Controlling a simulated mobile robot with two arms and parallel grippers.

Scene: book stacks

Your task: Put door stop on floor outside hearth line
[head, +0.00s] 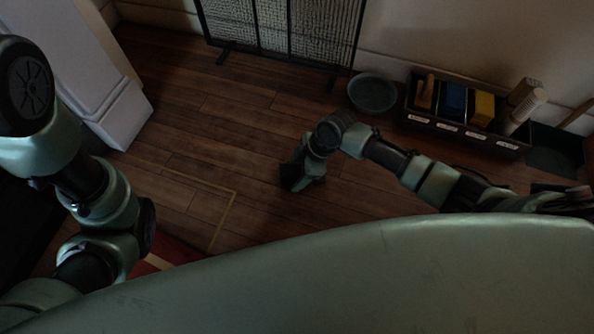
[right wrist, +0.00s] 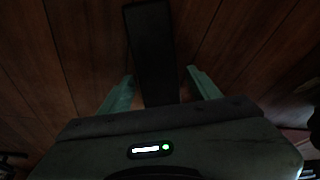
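A long dark block, probably the door stop, lies between the fingers of my right gripper in the right wrist view (right wrist: 152,45). My right gripper (right wrist: 160,74) points down at the wood floor, and its green fingers stand apart with narrow gaps beside the block. In the head view my right gripper (head: 302,178) is low over the floor, right of a thin yellow line (head: 232,205), which looks like the hearth line. A dark shape at its lower left is too dim to identify. My left arm shows at the left; its gripper is out of view.
A mesh screen (head: 285,30) stands at the back wall. A round bowl (head: 372,93) and a dark divided organiser (head: 466,135) with labels and coloured items are at the right. A white plinth (head: 122,115) stands left. The floor in the middle is clear.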

